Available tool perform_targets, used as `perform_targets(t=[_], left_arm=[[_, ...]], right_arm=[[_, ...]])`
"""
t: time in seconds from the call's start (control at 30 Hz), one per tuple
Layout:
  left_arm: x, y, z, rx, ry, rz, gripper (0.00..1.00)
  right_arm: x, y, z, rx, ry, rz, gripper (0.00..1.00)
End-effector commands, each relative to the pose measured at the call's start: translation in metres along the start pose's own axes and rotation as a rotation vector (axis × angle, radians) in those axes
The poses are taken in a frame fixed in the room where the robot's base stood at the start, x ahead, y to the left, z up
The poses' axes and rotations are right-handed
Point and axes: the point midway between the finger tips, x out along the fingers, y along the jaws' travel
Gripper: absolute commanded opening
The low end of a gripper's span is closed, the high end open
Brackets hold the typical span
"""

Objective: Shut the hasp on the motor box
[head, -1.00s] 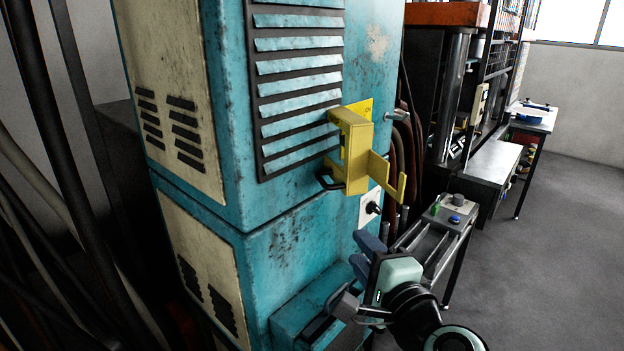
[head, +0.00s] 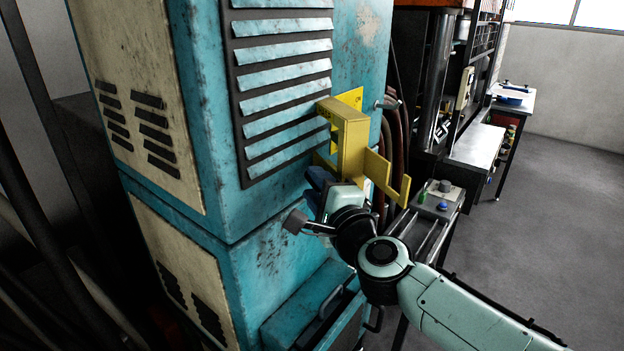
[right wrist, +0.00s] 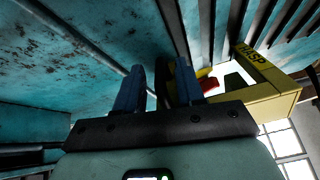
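The motor box is a tall, worn teal cabinet (head: 290,190) with cream side panels. The yellow hasp (head: 352,145) sits on its louvred face near the right edge. The hasp also shows at the right of the right wrist view (right wrist: 262,98), with HASP lettered on it. My right gripper (head: 318,188) is just below and left of the hasp body. Its two blue fingers (right wrist: 160,88) stand apart, with a dark bar-like part between them, apparently the hasp's black handle. I cannot tell whether they touch it. The handle is hidden in the head view. My left gripper is out of view.
A metal stud (head: 388,104) juts out right of the hasp. A small control box (head: 437,198) with a blue knob stands on a rail stand beyond. Dark hoses hang behind the cabinet. Open floor (head: 560,230) lies at the right.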

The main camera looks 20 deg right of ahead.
Motion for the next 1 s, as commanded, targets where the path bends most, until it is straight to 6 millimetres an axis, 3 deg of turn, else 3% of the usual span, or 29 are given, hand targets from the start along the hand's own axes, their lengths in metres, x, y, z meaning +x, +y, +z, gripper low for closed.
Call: perform_targets(t=[0.2,0.5,0.53,0.63,1.0], left_arm=[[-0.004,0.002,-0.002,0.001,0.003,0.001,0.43],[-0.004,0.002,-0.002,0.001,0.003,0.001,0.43],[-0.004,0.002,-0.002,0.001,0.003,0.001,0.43],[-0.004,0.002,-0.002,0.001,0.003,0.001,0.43],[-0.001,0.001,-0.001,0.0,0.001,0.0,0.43]], right_arm=[[0.02,-0.001,0.0,-0.001,-0.001,0.0,0.38],[0.023,0.0,0.0,-0.001,0.0,0.0,0.38],[0.023,0.0,0.0,-0.001,0.0,0.0,0.35],[0.022,0.0,0.0,-0.001,0.0,0.0,0.02],[0.021,0.002,-0.004,0.0,-0.006,0.005,0.0]])
